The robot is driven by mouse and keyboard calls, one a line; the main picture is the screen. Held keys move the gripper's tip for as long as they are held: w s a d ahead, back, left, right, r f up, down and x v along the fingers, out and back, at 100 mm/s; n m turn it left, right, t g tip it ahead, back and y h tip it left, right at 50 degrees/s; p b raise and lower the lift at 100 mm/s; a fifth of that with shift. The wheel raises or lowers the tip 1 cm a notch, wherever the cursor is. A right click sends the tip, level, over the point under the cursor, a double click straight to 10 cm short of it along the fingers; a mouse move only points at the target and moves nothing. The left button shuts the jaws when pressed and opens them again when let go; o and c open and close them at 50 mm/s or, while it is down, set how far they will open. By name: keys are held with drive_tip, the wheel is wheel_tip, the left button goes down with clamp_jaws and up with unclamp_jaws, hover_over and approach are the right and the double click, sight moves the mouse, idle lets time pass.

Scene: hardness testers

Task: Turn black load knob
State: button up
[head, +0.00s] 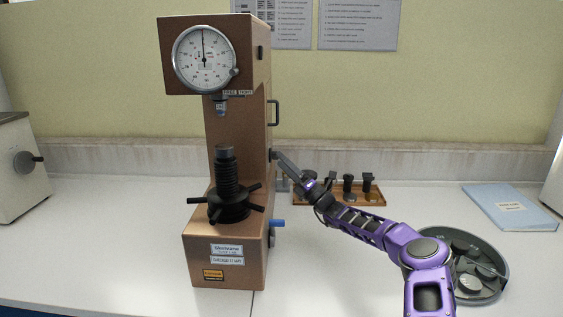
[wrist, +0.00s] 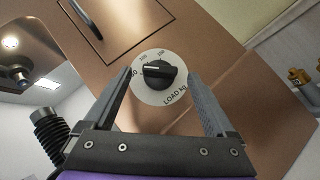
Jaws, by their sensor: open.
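The black load knob (wrist: 159,73) shows in the wrist view on a pale round dial plate marked LOAD kg (wrist: 176,92). A white pointer line on the knob points left. My gripper (wrist: 160,80) is open, with one finger on each side of the knob and a gap to it on both sides. I cannot tell whether the fingertips reach the knob's depth. In the head view my gripper (head: 277,157) is at the right side of the brown hardness tester (head: 222,263); the knob is hidden there.
A black handle (head: 275,112) sits above my gripper on the tester's side, and a blue-tipped lever (head: 278,223) sits below. A wooden rack (head: 378,199) stands behind my arm. A round grey tray (head: 502,262) and a blue folder (head: 507,210) lie to the right.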

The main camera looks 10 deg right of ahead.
drive_tip(key=v, duration=1)
drive_tip(key=shift+s+d+f+p, duration=0.15)
drive_tip(key=shift+d+f+p, duration=0.1)
drive_tip(key=shift+p, duration=0.15)
drive_tip(key=shift+a, duration=0.1)
